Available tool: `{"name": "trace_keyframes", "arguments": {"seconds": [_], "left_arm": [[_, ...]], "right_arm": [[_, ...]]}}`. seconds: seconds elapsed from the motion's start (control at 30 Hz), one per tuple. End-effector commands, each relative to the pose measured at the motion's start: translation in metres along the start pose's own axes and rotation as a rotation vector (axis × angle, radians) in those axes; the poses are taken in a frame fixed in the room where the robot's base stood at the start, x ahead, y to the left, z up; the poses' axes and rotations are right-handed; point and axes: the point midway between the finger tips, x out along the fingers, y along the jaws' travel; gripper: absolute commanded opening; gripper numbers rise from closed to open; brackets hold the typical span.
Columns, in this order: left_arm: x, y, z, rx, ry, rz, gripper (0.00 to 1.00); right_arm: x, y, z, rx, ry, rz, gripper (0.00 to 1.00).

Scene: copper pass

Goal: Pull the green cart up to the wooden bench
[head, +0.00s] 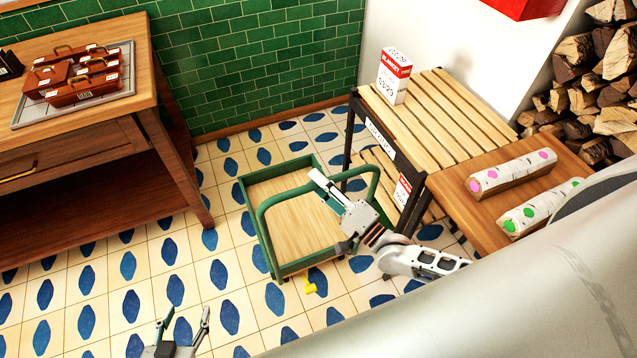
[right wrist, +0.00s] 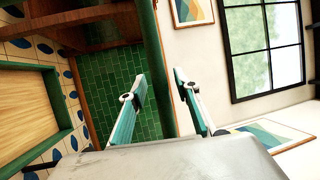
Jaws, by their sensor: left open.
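The green cart (head: 300,205), a low tray with a wooden floor and green rim, stands on the tiled floor; its green handle rises at its near right side. The wooden bench (head: 90,140), with a drawer, stands to its left, with floor between them. My right gripper (head: 325,187) is at the handle. In the right wrist view the green handle bar (right wrist: 155,45) runs between its two fingers (right wrist: 157,85), which are apart with gaps beside the bar. My left gripper (head: 186,322) is open and empty, low over the floor, left of and nearer than the cart.
A slatted wooden rack (head: 440,105) with a red and white carton (head: 394,76) stands close right of the cart. A wooden table (head: 470,212) with two spotted logs is nearer right. Red toolboxes (head: 82,78) lie on the bench. The tiled floor (head: 130,268) between bench and cart is clear.

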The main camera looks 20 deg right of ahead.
Motion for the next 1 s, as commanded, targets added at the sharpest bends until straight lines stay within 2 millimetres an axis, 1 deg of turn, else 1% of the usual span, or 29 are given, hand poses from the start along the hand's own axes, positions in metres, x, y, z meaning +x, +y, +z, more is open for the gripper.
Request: {"name": "trace_keyframes", "arguments": {"seconds": [0.17,0.27,0.37,0.6,0.7,0.83,1.0], "left_arm": [[-0.001,0.0,0.004,0.001,-0.007,0.001,0.5],[-0.001,0.0,0.003,0.001,-0.006,0.001,0.5],[0.0,0.0,0.003,0.001,-0.005,0.001,0.5],[0.0,0.0,0.002,0.0,-0.004,0.001,0.5],[0.0,0.0,0.002,0.0,-0.003,0.001,0.5],[0.0,0.0,0.002,0.0,-0.003,0.001,0.5],[0.0,0.0,0.002,0.0,-0.003,0.001,0.5]], "right_arm": [[-0.002,0.0,0.0,0.0,0.0,0.0,0.32],[-0.011,0.0,0.0,0.001,0.0,0.001,0.32],[-0.027,0.001,0.0,0.0,-0.001,0.004,0.32],[-0.076,0.001,0.0,0.001,-0.001,0.004,0.32],[-0.093,0.001,0.0,0.0,-0.001,0.003,0.32],[-0.11,0.001,0.0,0.0,0.0,0.002,0.32],[-0.119,0.0,0.0,0.0,0.0,0.0,0.32]]}}
